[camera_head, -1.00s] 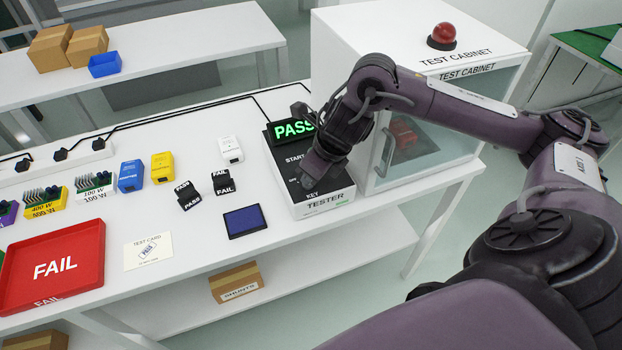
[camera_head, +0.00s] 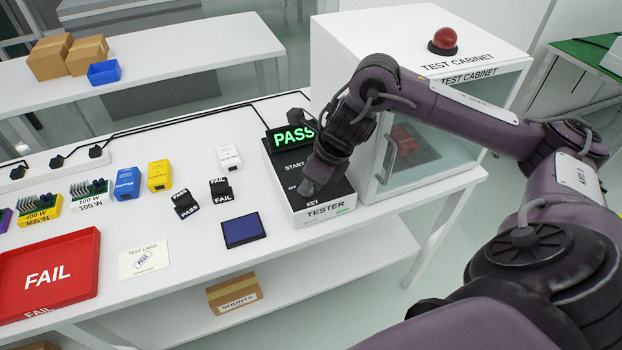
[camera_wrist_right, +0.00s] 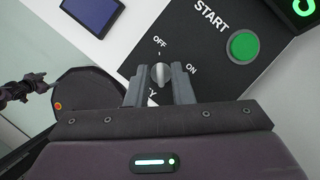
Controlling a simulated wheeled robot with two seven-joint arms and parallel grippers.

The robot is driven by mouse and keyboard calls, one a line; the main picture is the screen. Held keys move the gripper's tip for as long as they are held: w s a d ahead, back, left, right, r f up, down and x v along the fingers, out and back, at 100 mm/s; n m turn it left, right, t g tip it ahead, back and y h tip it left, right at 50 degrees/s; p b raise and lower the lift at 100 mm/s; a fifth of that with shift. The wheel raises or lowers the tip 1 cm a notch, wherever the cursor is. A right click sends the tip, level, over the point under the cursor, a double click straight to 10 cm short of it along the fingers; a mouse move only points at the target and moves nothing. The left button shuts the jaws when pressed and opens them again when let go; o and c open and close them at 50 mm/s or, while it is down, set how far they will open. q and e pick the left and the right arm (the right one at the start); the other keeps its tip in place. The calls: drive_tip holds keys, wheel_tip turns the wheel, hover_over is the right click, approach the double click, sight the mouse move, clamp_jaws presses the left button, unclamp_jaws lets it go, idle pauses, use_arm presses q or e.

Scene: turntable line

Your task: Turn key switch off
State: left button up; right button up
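The key switch (camera_wrist_right: 159,74) is a small silver knob on the dark top of the tester (camera_head: 322,211). In the right wrist view its long side points at the OFF label, and ON is to its right. My right gripper (camera_wrist_right: 159,88) has its two grey fingers on either side of the knob, with a visible gap at each side. In the head view my right gripper (camera_head: 307,187) is low over the KEY end of the tester and hides the knob. My left gripper does not show in the head view.
A green START button (camera_wrist_right: 243,46) and the lit PASS display (camera_head: 291,136) are on the tester. The test cabinet (camera_head: 412,50) stands close on the right. A blue-screened pad (camera_head: 243,230), PASS and FAIL blocks and a red FAIL tray (camera_head: 90,262) are to the left.

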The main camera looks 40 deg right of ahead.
drive_tip(key=shift+o, duration=0.6)
drive_tip(key=v, duration=0.7)
drive_tip(key=shift+r+p, duration=0.3)
drive_tip(key=shift+r, duration=0.1)
drive_tip(key=shift+f, duration=0.1)
